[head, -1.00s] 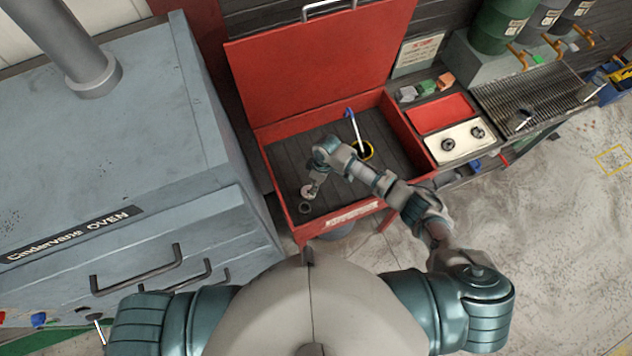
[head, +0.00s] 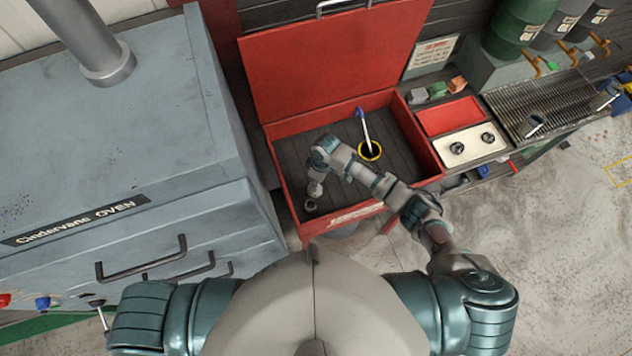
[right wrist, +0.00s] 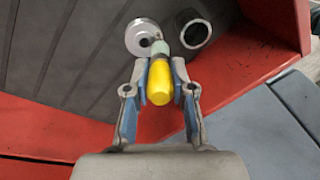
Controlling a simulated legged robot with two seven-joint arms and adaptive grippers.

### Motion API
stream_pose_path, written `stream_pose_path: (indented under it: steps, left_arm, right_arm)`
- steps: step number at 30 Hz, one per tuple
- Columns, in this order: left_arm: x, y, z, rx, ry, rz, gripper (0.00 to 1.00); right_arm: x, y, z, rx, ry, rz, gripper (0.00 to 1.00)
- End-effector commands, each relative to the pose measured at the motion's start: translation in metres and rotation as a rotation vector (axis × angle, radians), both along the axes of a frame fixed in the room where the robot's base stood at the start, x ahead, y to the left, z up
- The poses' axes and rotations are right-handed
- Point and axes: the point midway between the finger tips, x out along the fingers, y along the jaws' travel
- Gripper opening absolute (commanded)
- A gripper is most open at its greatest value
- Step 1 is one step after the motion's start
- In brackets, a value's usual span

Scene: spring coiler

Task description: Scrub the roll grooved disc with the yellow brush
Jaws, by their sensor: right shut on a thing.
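My right gripper (head: 316,188) is low inside the red wash box, near its front left corner. In the right wrist view its fingers (right wrist: 160,75) are shut on the yellow brush (right wrist: 160,84), whose handle lies between them. The brush's pale green end points away from me and overlaps the edge of a silver round disc (right wrist: 143,37). I cannot tell whether it touches. A dark open ring (right wrist: 193,30) sits close to the right of the disc; it also shows in the head view (head: 310,206). In the head view the gripper hides the disc. My left gripper is out of view.
The red box (head: 288,200) has raised walls and an open lid (head: 330,60) behind. A black pot with a yellow rim (head: 370,151) holds a blue-tipped stick (head: 364,122). The grey oven (head: 120,140) stands close on the left. The box floor's middle is clear.

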Motion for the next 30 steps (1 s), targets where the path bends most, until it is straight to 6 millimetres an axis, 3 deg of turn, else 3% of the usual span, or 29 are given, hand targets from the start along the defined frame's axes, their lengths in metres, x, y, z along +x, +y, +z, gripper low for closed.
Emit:
stream_pose_path:
  steps: [15,30]
  left_arm:
    - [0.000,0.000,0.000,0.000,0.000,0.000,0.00]
    - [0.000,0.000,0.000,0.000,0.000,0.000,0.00]
  right_arm:
    - [0.001,0.000,0.056,0.000,-0.001,0.000,0.00]
    - [0.000,-0.001,0.060,0.000,-0.001,0.000,0.00]
